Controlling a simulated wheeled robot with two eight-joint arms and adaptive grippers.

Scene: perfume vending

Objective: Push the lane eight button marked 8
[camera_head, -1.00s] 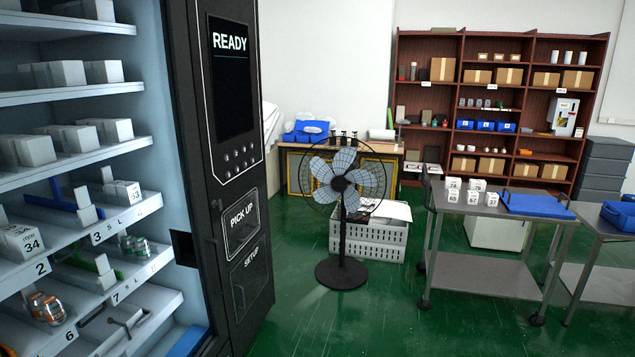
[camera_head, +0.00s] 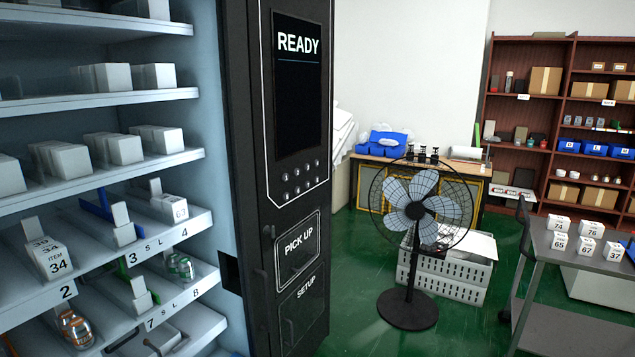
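The vending machine's black control panel (camera_head: 262,120) stands left of centre in the head view. Its dark screen (camera_head: 298,85) reads READY. Below the screen is a block of small round buttons (camera_head: 301,179) in two rows; their numbers are too small to read, so I cannot tell which is marked 8. Below the buttons are a PICK UP hatch (camera_head: 298,247) and a SETUP panel (camera_head: 304,307). Neither of my grippers is in view.
A standing fan (camera_head: 408,260) is on the green floor right of the machine, before a white crate (camera_head: 462,281). A metal table (camera_head: 602,251) with numbered white boxes (camera_head: 587,236) is at the right. Some green floor (camera_head: 372,338) before the machine is clear.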

